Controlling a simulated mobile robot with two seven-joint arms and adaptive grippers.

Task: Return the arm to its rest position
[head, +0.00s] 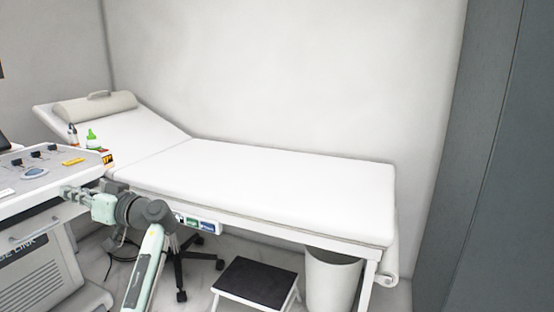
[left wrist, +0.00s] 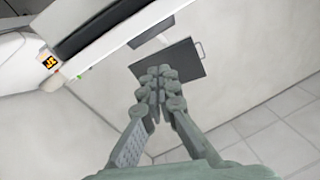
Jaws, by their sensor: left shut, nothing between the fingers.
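My left gripper (head: 70,193) is at the left of the head view, beside the top edge of the grey-white machine cart. My left arm comes up from the bottom of the picture to it. In the left wrist view the left gripper's fingers (left wrist: 158,82) are together, shut with nothing between them. My right gripper is in neither view.
A white exam bed (head: 270,185) with a pillow roll (head: 95,107) runs along the wall. The machine cart (head: 40,260) stands at left. A black-topped step stool (head: 258,283) and a white bin (head: 332,280) are under the bed. A grey cabinet (head: 500,160) stands at right.

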